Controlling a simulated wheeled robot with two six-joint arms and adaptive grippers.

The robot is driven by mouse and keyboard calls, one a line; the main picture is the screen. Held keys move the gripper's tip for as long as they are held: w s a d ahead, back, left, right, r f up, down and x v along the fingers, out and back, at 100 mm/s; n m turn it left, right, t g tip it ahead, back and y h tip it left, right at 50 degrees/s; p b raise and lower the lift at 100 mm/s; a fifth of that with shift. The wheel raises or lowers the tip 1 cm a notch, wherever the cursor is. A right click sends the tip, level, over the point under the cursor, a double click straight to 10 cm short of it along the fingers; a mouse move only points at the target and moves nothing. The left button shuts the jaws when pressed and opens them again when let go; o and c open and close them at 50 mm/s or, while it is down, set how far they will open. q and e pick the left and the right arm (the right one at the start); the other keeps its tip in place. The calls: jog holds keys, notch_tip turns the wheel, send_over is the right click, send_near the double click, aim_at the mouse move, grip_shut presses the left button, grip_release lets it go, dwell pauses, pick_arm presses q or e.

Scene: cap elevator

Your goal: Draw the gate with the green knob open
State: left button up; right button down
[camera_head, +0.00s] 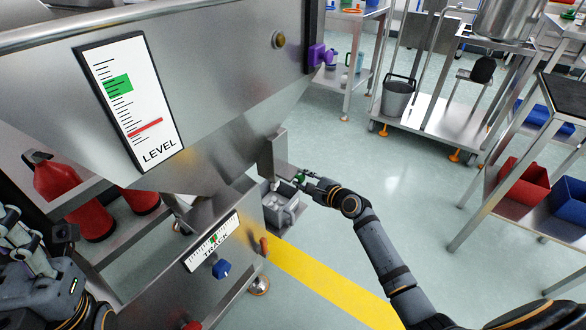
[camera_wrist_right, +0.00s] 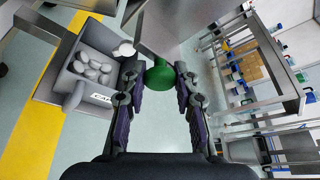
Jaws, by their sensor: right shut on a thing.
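The green knob (camera_wrist_right: 160,76) sits between the two fingers of my right gripper (camera_wrist_right: 159,84) in the right wrist view, and the fingers are closed on it. A flat metal plate (camera_wrist_right: 185,28), which looks like the gate, is just beyond the knob. In the head view my right gripper (camera_head: 305,180) is at the hopper's outlet, and only a little of the green knob (camera_head: 300,177) shows. How far the gate stands open cannot be told. My left gripper (camera_head: 25,243) is at the left edge, partly cut off, and its finger opening is unclear.
A grey bin (camera_head: 270,209) stands below the outlet; the wrist view shows white caps in it. The metal hopper (camera_head: 220,75) carries a LEVEL gauge (camera_head: 128,100). A blue knob (camera_head: 221,269) is below the TRACK scale (camera_head: 211,242).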

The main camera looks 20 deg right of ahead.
jog(key=shift+s+d, duration=0.2)
jog(key=shift+s, duration=0.15)
jog(key=c, duration=1)
grip_release()
jog(key=shift+v, duration=6)
